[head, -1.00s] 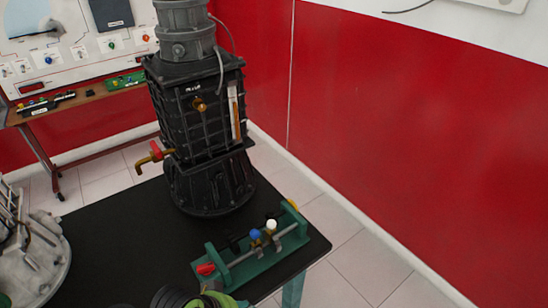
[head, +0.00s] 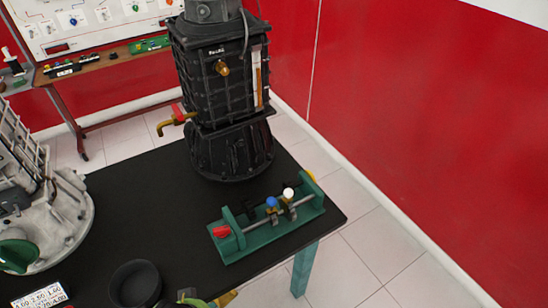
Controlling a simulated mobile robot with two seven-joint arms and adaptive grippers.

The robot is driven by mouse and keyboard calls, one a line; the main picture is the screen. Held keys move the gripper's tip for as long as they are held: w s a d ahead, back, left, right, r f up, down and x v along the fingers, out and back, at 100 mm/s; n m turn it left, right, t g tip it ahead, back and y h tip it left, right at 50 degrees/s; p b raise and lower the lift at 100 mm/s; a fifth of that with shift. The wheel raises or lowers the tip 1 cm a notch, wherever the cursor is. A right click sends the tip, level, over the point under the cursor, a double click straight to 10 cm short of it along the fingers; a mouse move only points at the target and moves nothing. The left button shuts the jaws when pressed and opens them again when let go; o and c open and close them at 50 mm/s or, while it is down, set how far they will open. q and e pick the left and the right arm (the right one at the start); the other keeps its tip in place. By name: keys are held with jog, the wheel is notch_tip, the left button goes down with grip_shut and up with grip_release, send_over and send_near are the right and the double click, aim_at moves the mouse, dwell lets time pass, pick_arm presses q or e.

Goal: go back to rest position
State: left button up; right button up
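Neither of my grippers shows in the head view, so I cannot see how they stand or whether they hold anything. On the black table (head: 140,220) a tall black ribbed engine unit (head: 225,100) stands upright near the back edge. It has a brass fitting on its front and a red-handled brass tap (head: 175,120) on its left side. A green fixture (head: 265,222) with a metal rod and red, blue and white knobs sits at the table's right corner.
A grey metal engine part (head: 50,215) is at the left. A black round cup (head: 135,284), a label card (head: 42,296) and a partly cut-off green item (head: 195,300) lie at the front. A panel bench (head: 105,58) stands behind. Tiled floor is free at right.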

pick_arm(q)
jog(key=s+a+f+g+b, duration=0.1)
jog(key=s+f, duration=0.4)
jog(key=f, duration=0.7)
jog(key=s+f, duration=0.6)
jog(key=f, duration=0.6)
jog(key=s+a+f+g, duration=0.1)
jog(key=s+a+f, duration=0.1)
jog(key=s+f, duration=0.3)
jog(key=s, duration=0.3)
jog(key=shift+b, duration=0.3)
